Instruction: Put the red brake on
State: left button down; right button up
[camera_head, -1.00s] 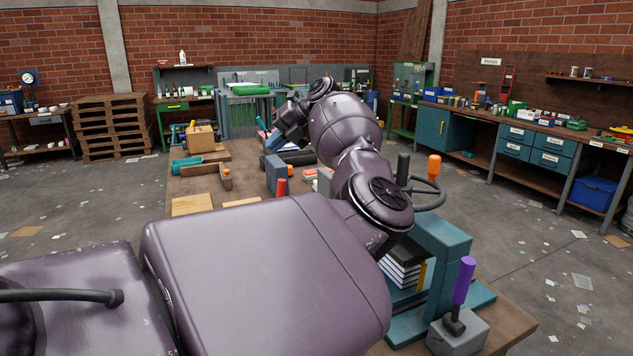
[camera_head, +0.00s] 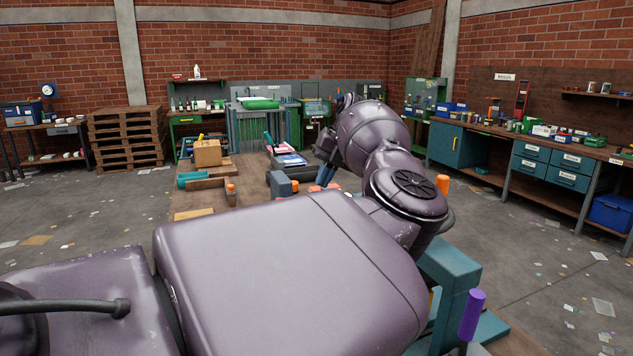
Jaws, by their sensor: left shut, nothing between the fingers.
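My left arm crosses the picture from the lower left. Its gripper (camera_head: 326,148) is at the far end, above the middle of the wooden bench, dark and small in the view. It is shut and holds nothing. A small orange-red tip (camera_head: 295,186) shows just above my arm's edge, beside a grey-blue block (camera_head: 281,184). I cannot tell whether it is the top of the red brake handle; my arm hides most of that spot. My right gripper is not in view.
A purple-handled lever (camera_head: 472,314) stands at the lower right, by a teal press-like frame (camera_head: 450,268). An orange knob (camera_head: 442,184) shows behind my arm. A cardboard box (camera_head: 207,153) and a teal vise (camera_head: 194,180) sit on the bench's left side.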

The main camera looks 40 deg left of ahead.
pick_arm(q)
jog(key=s+a+f, duration=0.4)
jog(key=s+f, duration=0.1)
jog(key=f, duration=0.1)
jog(key=shift+s+a+f+p, duration=0.3)
jog(key=shift+s+f+p, duration=0.05)
jog(key=shift+p, duration=0.05)
dwell(0.3)
